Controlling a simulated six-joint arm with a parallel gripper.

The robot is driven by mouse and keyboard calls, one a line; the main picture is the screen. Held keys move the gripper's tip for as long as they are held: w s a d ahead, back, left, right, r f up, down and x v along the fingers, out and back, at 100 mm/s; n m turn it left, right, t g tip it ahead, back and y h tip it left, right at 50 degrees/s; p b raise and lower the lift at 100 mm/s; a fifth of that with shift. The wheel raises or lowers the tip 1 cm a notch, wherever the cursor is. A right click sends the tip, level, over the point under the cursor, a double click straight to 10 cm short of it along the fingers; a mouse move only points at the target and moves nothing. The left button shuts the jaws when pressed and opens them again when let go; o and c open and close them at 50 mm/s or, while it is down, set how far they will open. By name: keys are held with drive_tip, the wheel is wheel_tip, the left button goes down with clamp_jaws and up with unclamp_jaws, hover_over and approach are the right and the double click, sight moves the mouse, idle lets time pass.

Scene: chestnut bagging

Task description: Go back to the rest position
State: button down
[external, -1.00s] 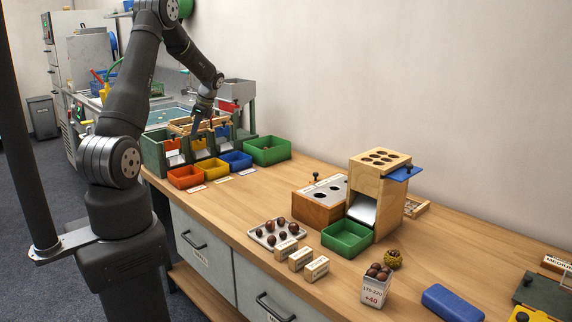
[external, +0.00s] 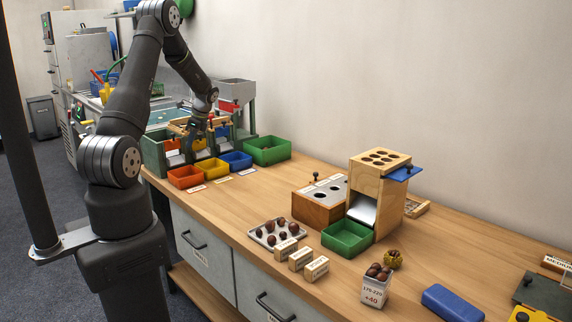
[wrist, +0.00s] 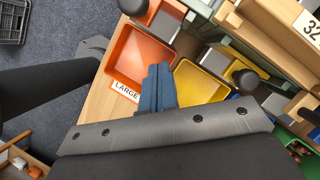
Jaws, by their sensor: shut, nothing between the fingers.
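My gripper (external: 197,140) is above the sorting station at the far left end of the bench, pointing down. In the wrist view its blue fingers (wrist: 157,88) are closed together with nothing between them. They appear over the edge between the orange bin (wrist: 138,57) and the yellow bin (wrist: 199,84). In the external view the fingers are small and partly lost against the station. No chestnut is in my grip.
The wooden-topped sorter (external: 152,153) stands around my gripper, with a blue bin (external: 236,160) and a green bin (external: 268,150) to the right. A chestnut tray (external: 264,241), a wooden dispenser (external: 367,185) and a filled bag (external: 374,291) are farther along the bench.

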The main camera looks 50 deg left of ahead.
drive_tip(key=s+a+r+v, duration=0.1)
drive_tip(key=v, duration=1)
drive_tip(key=w+d+f+x, duration=0.1)
drive_tip(key=x, duration=1.1)
drive_tip(key=v, duration=0.8)
drive_tip(key=s+a+r+n+t+h, duration=0.2)
drive_tip(key=s+a+r+n, duration=0.2)
drive_tip(key=r+n, duration=0.15)
drive_tip(key=s+a+r+n+t+h, duration=0.1)
drive_tip(key=s+a+r+n+t, duration=0.1)
drive_tip(key=s+a+r+n, duration=0.3)
drive_tip(key=shift+m+g, duration=0.3)
drive_tip(key=shift+m, duration=0.45)
drive_tip(key=f, duration=0.3)
drive_tip(key=w+d+f, duration=0.1)
drive_tip(key=f, duration=0.2)
drive_tip(key=w+f, duration=0.1)
drive_tip(key=f, duration=0.2)
drive_tip(key=shift+d+f, duration=0.1)
drive_tip(key=shift+d, duration=0.1)
wheel_tip(320, 180, up, 3)
drive_tip(key=shift+w+f, duration=0.1)
drive_tip(key=shift+f, duration=0.1)
drive_tip(key=shift+r, duration=0.55)
